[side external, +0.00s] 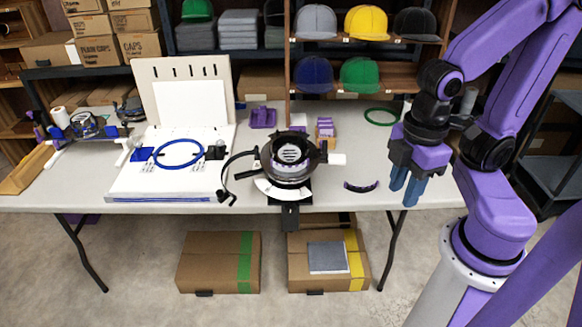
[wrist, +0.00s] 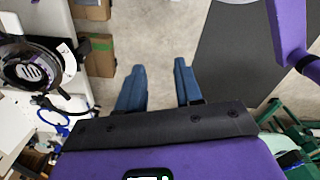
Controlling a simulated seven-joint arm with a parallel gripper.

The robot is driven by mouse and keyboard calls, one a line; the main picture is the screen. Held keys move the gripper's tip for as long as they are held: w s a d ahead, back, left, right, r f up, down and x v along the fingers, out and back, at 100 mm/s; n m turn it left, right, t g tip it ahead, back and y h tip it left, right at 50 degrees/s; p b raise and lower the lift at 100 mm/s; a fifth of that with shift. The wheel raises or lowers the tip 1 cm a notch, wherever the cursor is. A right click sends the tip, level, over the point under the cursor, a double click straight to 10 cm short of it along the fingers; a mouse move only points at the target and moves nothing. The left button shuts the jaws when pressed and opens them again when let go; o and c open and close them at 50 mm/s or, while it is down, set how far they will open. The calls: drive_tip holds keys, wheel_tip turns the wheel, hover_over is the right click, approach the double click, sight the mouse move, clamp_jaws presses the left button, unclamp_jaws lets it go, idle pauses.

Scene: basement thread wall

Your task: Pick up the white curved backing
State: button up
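The white curved backing (side external: 282,193) is a pale arc at the front of the black round cap fixture (side external: 290,158), in the middle of the table. The fixture also shows at the left of the wrist view (wrist: 32,70), with a white piece beside it that may be the backing. I cannot tell whether the backing is attached to the fixture or only lies against it. My gripper (side external: 404,190) has blue fingers pointing down near the table's front right edge, well right of the backing. In the wrist view its fingers (wrist: 158,75) are apart with nothing between them.
A dark curved strip (side external: 361,186) lies between the fixture and my gripper. A blue hoop (side external: 179,153) lies on a white board at left. A green hoop (side external: 381,117) lies at the back right. Caps fill the shelves behind. Boxes (side external: 219,262) stand under the table.

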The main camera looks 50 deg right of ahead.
drive_tip(key=w+a+m, duration=0.4)
drive_tip(key=w+m, duration=0.7)
drive_tip(key=w, duration=0.2)
drive_tip(key=w+d+f+m+t+h, duration=0.1)
drive_tip(key=w+d+m, duration=0.1)
drive_tip(key=w+m, duration=0.75)
drive_tip(key=w+d+f+m, duration=0.1)
drive_tip(key=w+d+m, duration=0.1)
drive_tip(key=w+m, duration=0.75)
drive_tip(key=w+d+f+m, duration=0.4)
drive_tip(key=d+m, duration=0.4)
drive_tip(key=m, duration=0.2)
drive_tip(key=shift+h, duration=0.4)
drive_tip(key=f, duration=0.3)
drive_tip(key=w+d+f, duration=0.1)
drive_tip(key=f, duration=0.7)
drive_tip(key=shift+w+d, duration=0.3)
drive_tip(key=shift+w+d+f, duration=0.1)
drive_tip(key=shift+w+f, duration=0.05)
drive_tip(key=shift+f, duration=0.7)
drive_tip(key=shift+w+d+f, duration=0.1)
drive_tip(key=shift+w+f, duration=0.1)
drive_tip(key=shift+f, duration=0.65)
drive_tip(key=shift+w+d+f, duration=0.1)
drive_tip(key=shift+w+f, duration=0.05)
drive_tip(key=shift+f, duration=0.7)
clamp_jaws()
